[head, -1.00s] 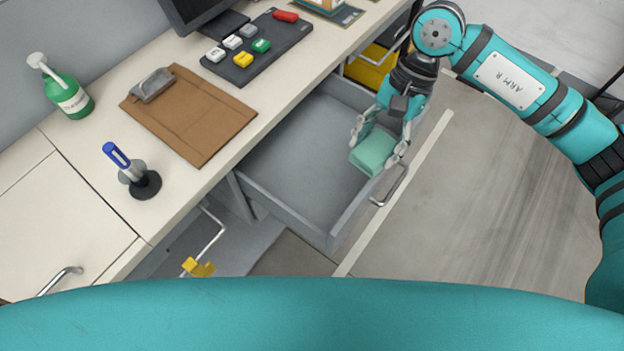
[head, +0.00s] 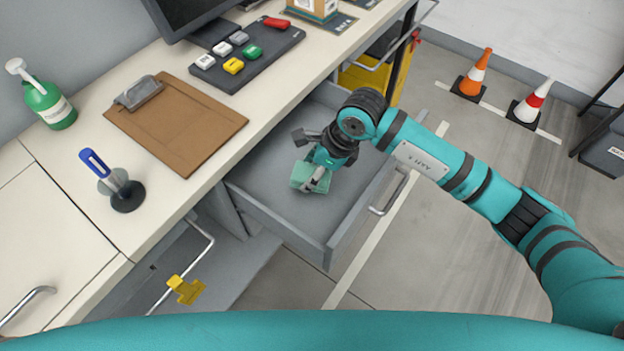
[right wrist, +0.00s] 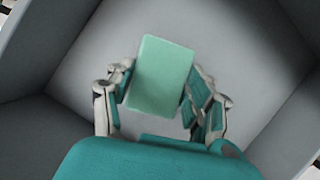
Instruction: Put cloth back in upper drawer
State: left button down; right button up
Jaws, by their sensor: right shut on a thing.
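The cloth is a folded pale green block (head: 304,176). It is inside or just above the open upper drawer (head: 262,203), which is grey and otherwise empty. My right gripper (head: 318,178) reaches down into the drawer and is shut on the cloth. In the right wrist view the cloth (right wrist: 162,75) sits between the two fingers, with grey drawer walls around it. I cannot tell whether the cloth touches the drawer floor. My left gripper is not in view.
The desk top above the drawer holds a clipboard (head: 175,125), a pen in a stand (head: 122,185), a green bottle (head: 50,100) and a button panel (head: 248,55). A drawer handle (head: 390,195) sticks out in front. Traffic cones (head: 473,75) stand on the floor.

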jog(key=shift+f, duration=0.7)
notch_tip(320, 180, down, 2)
jog(key=shift+f+p, duration=0.2)
jog(key=shift+p, duration=0.1)
jog(key=shift+f, duration=0.25)
jog(key=shift+f, duration=0.1)
jog(key=o, duration=1.1)
